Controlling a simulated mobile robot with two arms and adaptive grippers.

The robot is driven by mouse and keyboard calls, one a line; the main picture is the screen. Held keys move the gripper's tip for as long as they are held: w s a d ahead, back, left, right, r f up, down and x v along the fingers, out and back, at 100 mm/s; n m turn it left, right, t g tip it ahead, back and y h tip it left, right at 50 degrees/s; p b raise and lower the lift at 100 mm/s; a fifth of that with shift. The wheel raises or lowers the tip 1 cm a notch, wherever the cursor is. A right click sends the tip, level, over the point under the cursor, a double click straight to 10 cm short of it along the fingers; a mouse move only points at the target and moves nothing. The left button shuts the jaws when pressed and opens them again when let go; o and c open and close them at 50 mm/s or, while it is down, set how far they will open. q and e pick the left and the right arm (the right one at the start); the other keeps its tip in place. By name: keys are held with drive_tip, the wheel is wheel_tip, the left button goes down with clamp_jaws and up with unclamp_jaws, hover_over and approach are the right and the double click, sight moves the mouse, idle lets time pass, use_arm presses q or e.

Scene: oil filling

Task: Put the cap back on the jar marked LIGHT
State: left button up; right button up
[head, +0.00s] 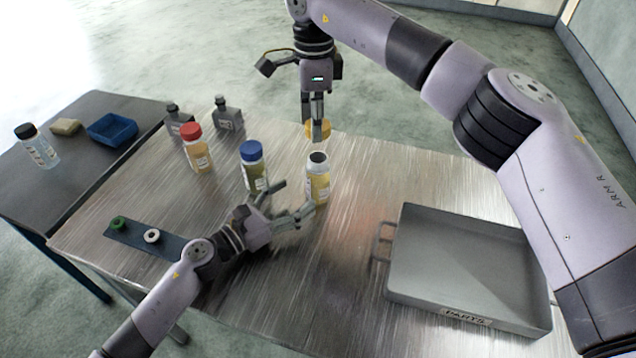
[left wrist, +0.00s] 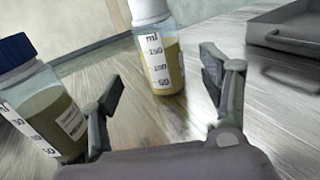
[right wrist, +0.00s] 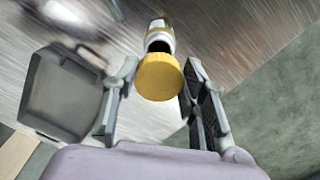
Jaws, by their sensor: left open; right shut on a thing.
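An uncapped jar (head: 318,183) of yellow liquid stands upright on the metal table, its mouth open. It also shows in the left wrist view (left wrist: 166,65); I cannot read the word LIGHT on it. My right gripper (head: 317,119) is shut on a yellow cap (head: 318,132), held a little above the jar and apart from it. In the right wrist view the cap (right wrist: 160,77) sits between the fingertips, partly covering the jar (right wrist: 160,38). My left gripper (head: 297,199) is open, low beside the jar, with the jar just beyond its fingertips (left wrist: 163,85).
A blue-capped jar (head: 254,170) stands close to the left gripper. A red-capped jar (head: 197,152) and two dark bottles (head: 228,118) stand farther left. A PARTS tray (head: 465,316) lies right. A mat (head: 133,238) with two rings lies front left. A side table (head: 100,110) adjoins.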

sight(309, 187)
use_arm(q)
drive_tip(key=x, duration=0.7)
drive_tip(key=shift+w+d, duration=0.25)
drive_tip(key=shift+d, duration=0.05)
drive_tip(key=shift+c, duration=0.5)
clamp_jaws()
